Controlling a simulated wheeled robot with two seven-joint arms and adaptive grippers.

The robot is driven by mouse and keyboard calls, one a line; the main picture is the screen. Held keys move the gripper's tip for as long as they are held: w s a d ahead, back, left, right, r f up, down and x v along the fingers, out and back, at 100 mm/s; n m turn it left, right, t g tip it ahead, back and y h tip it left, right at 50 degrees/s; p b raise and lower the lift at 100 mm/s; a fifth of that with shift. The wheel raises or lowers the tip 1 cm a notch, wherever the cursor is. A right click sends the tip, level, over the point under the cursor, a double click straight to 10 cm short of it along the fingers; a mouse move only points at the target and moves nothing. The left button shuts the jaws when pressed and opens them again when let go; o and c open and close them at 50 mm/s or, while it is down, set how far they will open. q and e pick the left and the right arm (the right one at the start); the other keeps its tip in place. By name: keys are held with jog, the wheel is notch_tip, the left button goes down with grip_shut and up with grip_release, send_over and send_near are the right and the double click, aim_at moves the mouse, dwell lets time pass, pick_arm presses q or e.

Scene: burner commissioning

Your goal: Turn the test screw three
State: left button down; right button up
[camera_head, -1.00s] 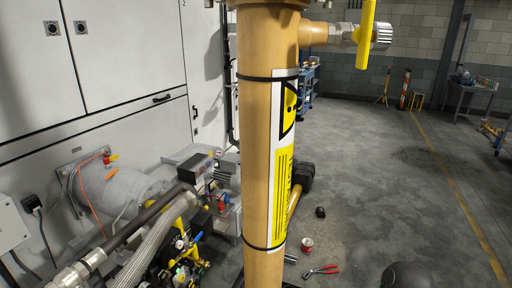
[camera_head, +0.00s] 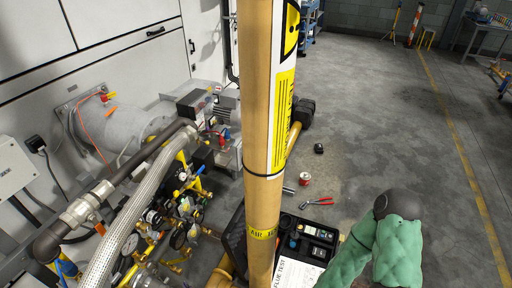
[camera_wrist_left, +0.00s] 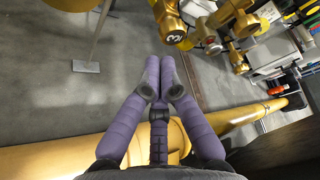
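My left gripper (camera_wrist_left: 160,72) shows in the left wrist view as two purple padded fingers. Their tips meet or nearly meet, with nothing seen between them, over a yellow pipe (camera_wrist_left: 50,160). Brass fittings (camera_wrist_left: 172,35) lie just past the fingertips, apart from them; one bears a dark mark like a 3. I cannot make out the test screw itself. In the head view the valve train (camera_head: 180,215) with gauges and yellow fittings stands at lower left. I cannot pick out the left gripper there.
A vertical yellow pipe (camera_head: 257,120) blocks the head view's middle. A braided hose (camera_head: 125,225) crosses in front of the valve train. An open black case (camera_head: 310,240), red pliers (camera_head: 318,202) and a can (camera_head: 304,179) are on the floor. Free floor lies right.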

aim_at(180, 272)
pick_arm(q)
jog(key=shift+s+d, duration=0.15)
jog(key=shift+d, duration=0.2)
jog(key=w+a+r, duration=0.2)
jog(key=w+a, duration=0.1)
jog(key=a, duration=0.2)
jog(key=shift+w, duration=0.4)
dwell(0.7)
jog(key=shift+f, duration=0.1)
dwell(0.5)
jog(key=shift+f, duration=0.1)
jog(key=shift+s+f, duration=0.2)
jog(key=shift+f, duration=0.1)
jog(key=shift+s+a+f, duration=0.1)
jog(key=shift+f, duration=0.2)
dwell(0.4)
